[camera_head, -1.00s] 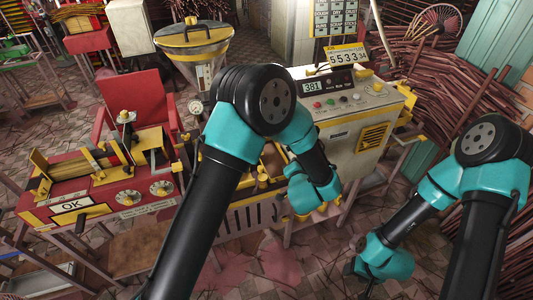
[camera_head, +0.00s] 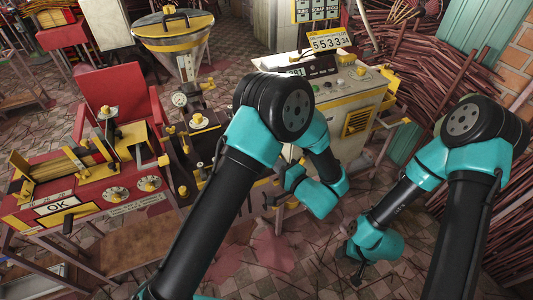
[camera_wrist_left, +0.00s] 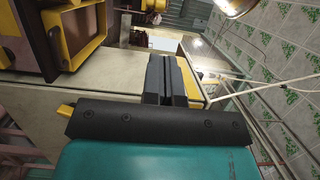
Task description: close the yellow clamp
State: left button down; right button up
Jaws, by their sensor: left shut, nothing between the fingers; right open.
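I cannot single out the yellow clamp with certainty. Several yellow knobs and fittings sit on the dark extruder in the middle of the head view, including a yellow knob (camera_head: 197,118) on a round plate. My left arm covers much of that machine. The left wrist view shows my left gripper (camera_wrist_left: 168,68) shut and empty, its dark fingers together in front of a pale panel. A yellow-edged frame (camera_wrist_left: 88,50) is to its left, apart from it. My right gripper (camera_head: 357,268) is open and empty, low over the tiled floor at the lower right.
A red machine with an OK plate (camera_head: 57,206) stands at left. A yellow-rimmed hopper (camera_head: 175,40) is behind. A pale control cabinet (camera_head: 330,115) stands right of the extruder. Bundles of sticks (camera_head: 430,75) line the right side. The floor around my right gripper is mostly clear.

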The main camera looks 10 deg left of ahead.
pick_arm(q)
jog(key=x, duration=1.3)
jog(key=shift+w, duration=0.2)
jog(key=shift+a, duration=0.15)
jog(key=w+a, duration=0.1)
jog(key=w, duration=0.2)
jog(key=shift+a, duration=0.4)
jog(key=shift+w+a, duration=0.2)
jog(key=shift+w, duration=0.1)
jog(key=shift+r, duration=0.1)
jog(key=v, duration=1.4)
jog(key=shift+s, duration=0.3)
